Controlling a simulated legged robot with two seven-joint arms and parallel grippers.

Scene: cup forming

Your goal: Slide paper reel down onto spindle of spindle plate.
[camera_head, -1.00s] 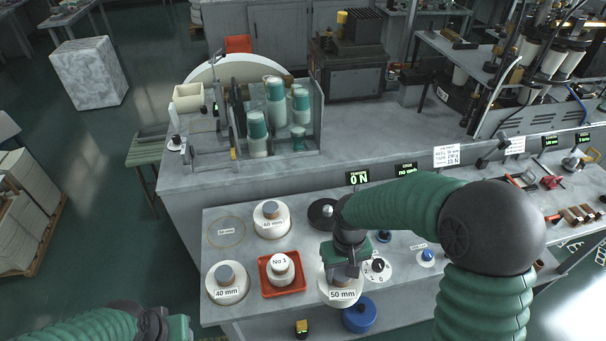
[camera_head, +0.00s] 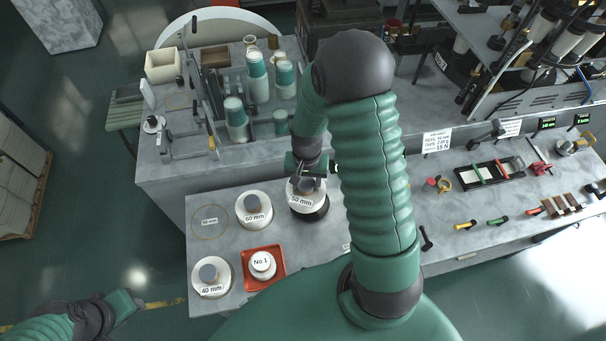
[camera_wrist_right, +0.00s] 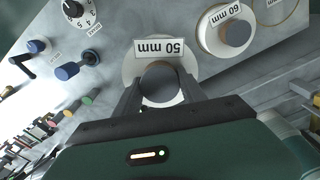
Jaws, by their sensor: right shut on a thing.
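The paper reel labelled 50 mm (camera_head: 303,200) is white with a grey core. My right gripper (camera_head: 307,181) is shut on its core from above. The reel is over the black round spindle plate (camera_head: 319,214), whose dark edge shows below and right of it. The spindle is hidden under the reel, and I cannot tell whether the reel is on it or above it. The right wrist view shows the two fingers (camera_wrist_right: 160,88) on either side of the grey core, with the white reel (camera_wrist_right: 135,68) around it. My left gripper (camera_head: 128,302) is at the lower left, away from the reels; its jaws are unclear.
The 60 mm reel (camera_head: 254,226) stands just left of the held reel. The 40 mm reel (camera_head: 227,288) and a red tray (camera_head: 278,266) with the No 1 reel (camera_head: 262,262) are nearer. An empty ring mark (camera_head: 210,207) lies far left. A cup rack stands behind.

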